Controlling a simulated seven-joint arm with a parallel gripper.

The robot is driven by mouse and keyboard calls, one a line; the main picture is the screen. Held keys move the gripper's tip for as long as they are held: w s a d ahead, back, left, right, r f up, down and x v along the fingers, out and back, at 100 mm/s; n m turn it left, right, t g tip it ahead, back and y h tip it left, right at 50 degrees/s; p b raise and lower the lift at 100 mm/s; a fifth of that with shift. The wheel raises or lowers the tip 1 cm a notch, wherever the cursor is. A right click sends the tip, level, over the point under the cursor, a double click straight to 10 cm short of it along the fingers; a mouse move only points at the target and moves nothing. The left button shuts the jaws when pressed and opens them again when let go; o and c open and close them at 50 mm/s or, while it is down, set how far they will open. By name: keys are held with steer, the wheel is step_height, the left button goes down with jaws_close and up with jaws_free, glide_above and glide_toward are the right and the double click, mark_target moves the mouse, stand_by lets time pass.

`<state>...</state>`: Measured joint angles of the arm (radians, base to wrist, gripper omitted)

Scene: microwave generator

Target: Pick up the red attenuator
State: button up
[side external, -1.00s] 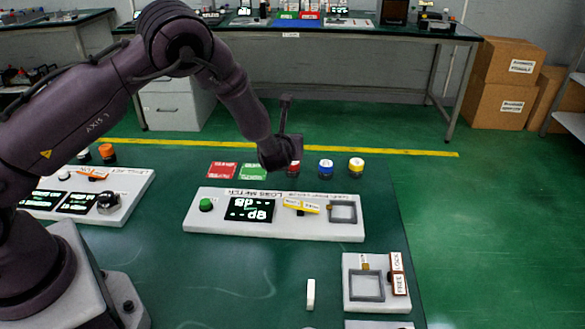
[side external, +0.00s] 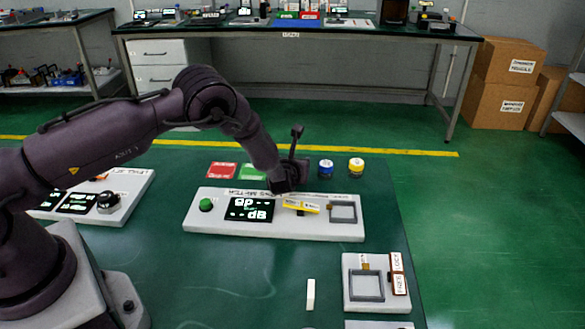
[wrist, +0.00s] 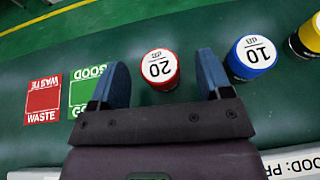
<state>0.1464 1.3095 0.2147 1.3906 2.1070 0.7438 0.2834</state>
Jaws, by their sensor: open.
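The red attenuator (wrist: 160,69) shows in the wrist view as a short cylinder with a white top marked 20. It stands on the green table, ahead of and between the open fingers of my gripper (wrist: 163,78). The fingers do not appear to touch it. In the side view my gripper (side external: 290,183) is low over the back edge of the white loss meter panel, and the red attenuator is hidden behind it.
A blue attenuator (wrist: 252,56) marked 10 stands close to the right finger, with a yellow one (wrist: 311,36) beyond it. Red waste (wrist: 43,101) and green good (wrist: 88,90) cards lie to the left. The loss meter panel (side external: 225,225) lies in front.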

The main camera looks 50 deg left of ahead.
steer(key=shift+x, duration=1.75)
steer(key=c, duration=1.1)
